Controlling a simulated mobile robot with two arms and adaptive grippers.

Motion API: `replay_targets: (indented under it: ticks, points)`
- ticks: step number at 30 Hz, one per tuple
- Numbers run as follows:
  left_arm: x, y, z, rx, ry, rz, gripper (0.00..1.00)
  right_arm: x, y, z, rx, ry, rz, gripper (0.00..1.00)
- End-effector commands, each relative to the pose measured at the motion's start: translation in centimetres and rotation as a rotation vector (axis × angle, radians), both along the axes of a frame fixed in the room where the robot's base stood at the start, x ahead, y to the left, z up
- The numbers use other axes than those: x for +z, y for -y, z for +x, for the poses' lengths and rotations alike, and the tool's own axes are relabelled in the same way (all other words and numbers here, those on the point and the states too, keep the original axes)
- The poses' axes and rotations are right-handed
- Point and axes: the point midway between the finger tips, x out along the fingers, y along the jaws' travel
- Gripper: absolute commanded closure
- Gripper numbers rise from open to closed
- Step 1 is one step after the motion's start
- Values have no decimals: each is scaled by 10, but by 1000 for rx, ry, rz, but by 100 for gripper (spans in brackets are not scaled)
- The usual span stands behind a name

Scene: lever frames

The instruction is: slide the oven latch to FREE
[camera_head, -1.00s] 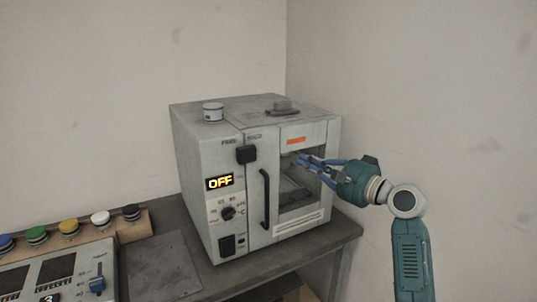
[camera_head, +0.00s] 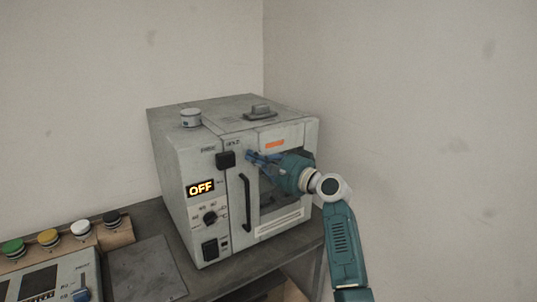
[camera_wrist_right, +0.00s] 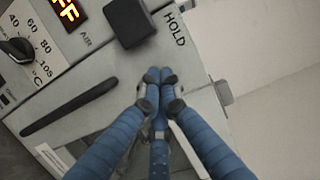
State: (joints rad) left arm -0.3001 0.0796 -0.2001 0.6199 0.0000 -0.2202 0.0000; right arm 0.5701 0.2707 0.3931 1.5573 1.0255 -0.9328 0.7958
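The oven (camera_head: 175,190) is a grey box on a bench. Its latch is a black square knob (camera_head: 225,160) high on the front, below the FREE and HOLD labels and nearer HOLD. In the right wrist view the black knob (camera_wrist_right: 130,22) is at the top, with HOLD printed beside it. My right gripper (camera_head: 250,157) is just right of the knob, in front of the oven door. In the right wrist view its blue fingertips (camera_wrist_right: 159,76) are together with nothing between them, apart from the knob. My left gripper is not in view.
A black door handle (camera_head: 246,203) stands out below the knob. The orange display (camera_head: 201,188) reads OFF, with a dial (camera_head: 210,218) under it. A panel with coloured buttons (camera_head: 48,237) is at the lower left. A wall is close on the right.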

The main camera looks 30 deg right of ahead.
Motion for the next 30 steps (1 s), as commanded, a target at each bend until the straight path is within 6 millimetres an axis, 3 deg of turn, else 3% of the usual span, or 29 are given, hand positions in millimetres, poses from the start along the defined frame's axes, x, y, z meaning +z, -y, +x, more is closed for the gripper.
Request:
replay_targets:
  ticks: [6,20,27,30]
  points:
    - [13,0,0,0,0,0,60,2,-21,-2,0,1,1,100]
    - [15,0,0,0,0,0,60,1,-27,-2,-1,0,0,100]
    - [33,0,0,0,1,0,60,2,-62,-3,2,-2,1,100]
    - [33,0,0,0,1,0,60,1,-67,-4,0,1,0,100]
